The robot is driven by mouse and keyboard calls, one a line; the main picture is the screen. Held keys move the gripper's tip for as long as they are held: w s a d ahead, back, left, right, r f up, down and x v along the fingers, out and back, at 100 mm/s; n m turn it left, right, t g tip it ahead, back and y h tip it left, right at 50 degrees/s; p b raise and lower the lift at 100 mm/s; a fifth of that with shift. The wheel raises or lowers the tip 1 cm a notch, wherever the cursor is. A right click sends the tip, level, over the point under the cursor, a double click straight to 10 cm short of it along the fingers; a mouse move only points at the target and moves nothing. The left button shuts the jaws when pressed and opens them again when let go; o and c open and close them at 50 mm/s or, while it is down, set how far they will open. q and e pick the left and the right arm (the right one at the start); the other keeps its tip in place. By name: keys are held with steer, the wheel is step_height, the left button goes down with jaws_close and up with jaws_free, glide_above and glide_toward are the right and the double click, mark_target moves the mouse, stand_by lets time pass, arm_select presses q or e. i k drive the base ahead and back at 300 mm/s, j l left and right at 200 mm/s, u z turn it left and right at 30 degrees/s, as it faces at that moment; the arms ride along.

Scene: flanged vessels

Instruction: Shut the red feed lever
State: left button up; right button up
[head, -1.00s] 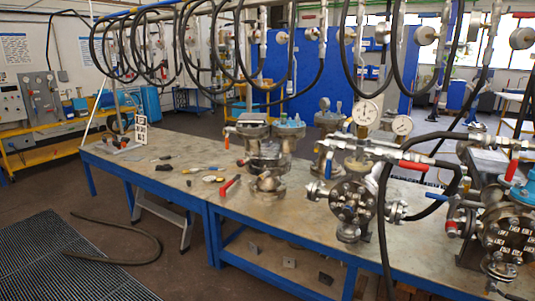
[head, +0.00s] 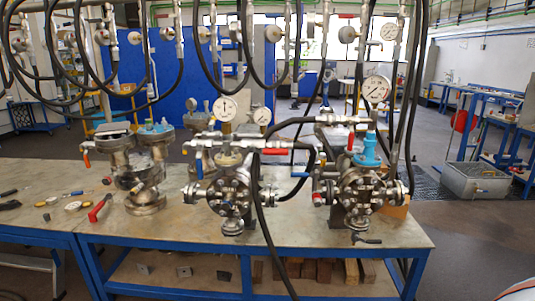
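Several red handles are in the head view, and I cannot tell which is the feed lever. A red lever (head: 276,152) lies roughly level on the pipe right of the middle flanged vessel (head: 232,197). A small red handle (head: 350,141) stands upright at the right flanged vessel (head: 362,187). Neither of my grippers is in view.
The vessels stand on a metal-topped bench (head: 270,232) with a blue frame. Black hoses (head: 262,215) hang in front of and between the vessels. Small tools and round parts (head: 73,206) lie at the left. Open floor (head: 470,225) is right of the bench.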

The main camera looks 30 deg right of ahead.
mark_target(269, 152)
steer(key=l+u, duration=0.1)
steer(key=l, duration=0.4)
steer(key=l+u, duration=0.1)
steer(key=l, duration=0.45)
steer(key=k+l+u, duration=0.1)
steer(key=l, duration=0.4)
steer(key=k+l+u, duration=0.1)
steer(key=l, duration=0.4)
steer(key=k+l+u, duration=0.1)
steer(key=l, duration=0.4)
steer(key=k+l+u, duration=0.1)
steer(key=l, duration=0.4)
